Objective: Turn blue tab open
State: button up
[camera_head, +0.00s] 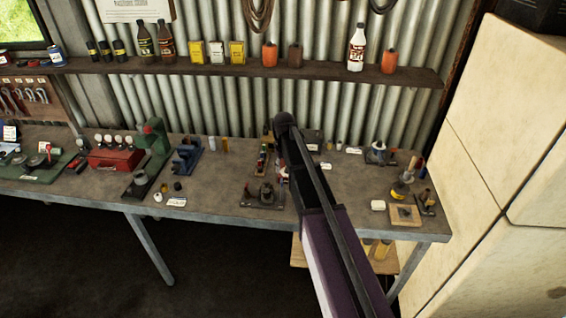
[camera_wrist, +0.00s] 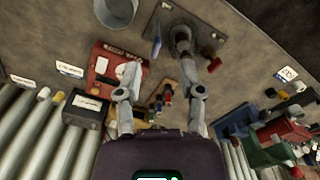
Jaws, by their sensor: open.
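In the wrist view, a small blue tab (camera_wrist: 156,46) stands on the left side of a dark fitting (camera_wrist: 182,42). The fitting sits on a grey base plate (camera_wrist: 205,28). A red tab (camera_wrist: 217,64) is on its right side. The left finger is in front of a red box; the right fingertip appears near the red tab. I cannot tell whether it touches. In the head view, a fitting on a plate (camera_head: 265,195) lies left of my arm, which hides my fingers.
The red box (camera_wrist: 105,68) is beside the left finger, with a grey cup (camera_wrist: 116,12) beyond. Small bottles (camera_wrist: 164,100) stand between the fingers. A blue vise (camera_head: 187,155) stands left on the bench (camera_head: 225,180). A shelf (camera_head: 225,69) runs along the corrugated wall.

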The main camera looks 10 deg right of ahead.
jog(key=s+f+m+b, duration=0.1)
jog(key=s+f+b, duration=0.6)
jog(key=s, duration=0.5)
jog(key=s+f+m+b, duration=0.1)
jog(key=s+f+b, duration=0.6)
jog(key=s, duration=0.6)
jog(key=shift+s+f+m+b, duration=0.3)
jog(key=shift+f+b, duration=0.05)
jog(key=shift+f, duration=0.35)
dwell(0.6)
